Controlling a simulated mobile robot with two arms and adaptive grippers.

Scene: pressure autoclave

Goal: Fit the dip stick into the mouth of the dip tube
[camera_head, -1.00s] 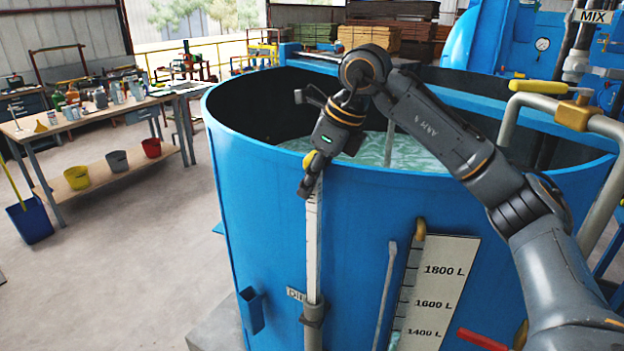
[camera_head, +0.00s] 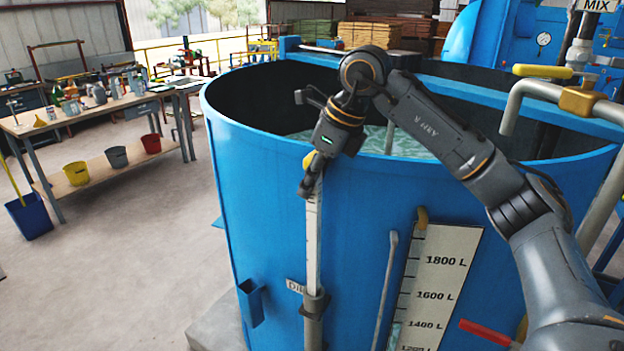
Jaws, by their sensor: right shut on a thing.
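The dip stick (camera_head: 313,240) is a pale, flat, marked rod standing upright against the outside of the blue tank. My right gripper (camera_head: 309,187) is shut on its upper end, near the tank's rim. The dip tube (camera_head: 315,304) is a grey tube with a wider collar at its mouth, fixed to the tank's front. The stick's lower end meets the collar and appears to be inside the mouth; how deep is hidden. A partly covered label (camera_head: 295,287) sits left of the tube. My left gripper is not in view.
The open blue tank (camera_head: 260,180) holds pale liquid. A level gauge board (camera_head: 437,285) and a red-handled valve (camera_head: 484,333) are to the right of the tube. An empty blue holder (camera_head: 251,303) is to its left. A cluttered workbench (camera_head: 85,122) stands far left.

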